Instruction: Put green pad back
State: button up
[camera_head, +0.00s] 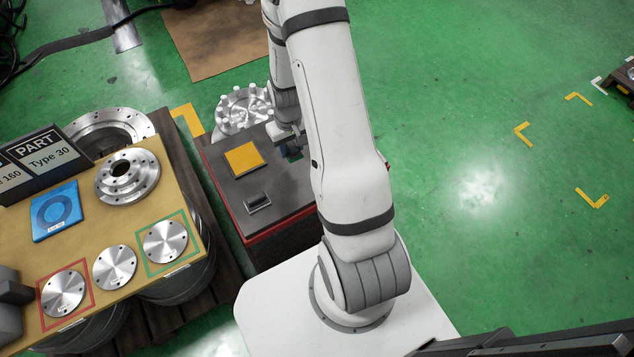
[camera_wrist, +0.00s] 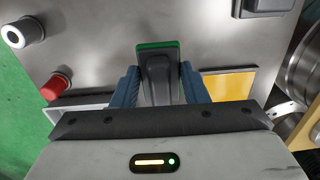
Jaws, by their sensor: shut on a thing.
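In the wrist view, the green pad (camera_wrist: 158,46) shows as a green edge around a dark grey grip block. My gripper (camera_wrist: 159,78) has its blue fingers shut on the sides of this block, with the pad over the grey top of the red-sided fixture. Whether the pad touches the surface I cannot tell. In the head view, my gripper (camera_head: 290,145) is at the fixture's far right side, and my arm hides most of the pad.
A yellow pad (camera_head: 243,158) lies on the fixture top (camera_head: 222,183), left of my gripper. A dark block (camera_head: 257,202) sits nearer. A red button (camera_wrist: 55,87) and a white-topped button (camera_wrist: 24,31) stand left in the wrist view. A wooden table (camera_head: 95,227) holds metal discs.

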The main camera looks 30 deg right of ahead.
jog(key=s+d+r+b, duration=0.2)
jog(key=s+d+b, duration=0.35)
jog(key=b, duration=0.25)
jog(key=f+b, duration=0.1)
jog(key=f, duration=0.2)
jog(key=f+b, duration=0.1)
jog(key=f, duration=0.2)
jog(key=d+f+b, duration=0.1)
jog(key=f, duration=0.2)
jog(key=shift+w+f, duration=0.15)
jog(key=shift+f, duration=0.15)
jog(key=shift+f, duration=0.15)
jog(key=o, duration=1)
jog(key=shift+o, duration=0.2)
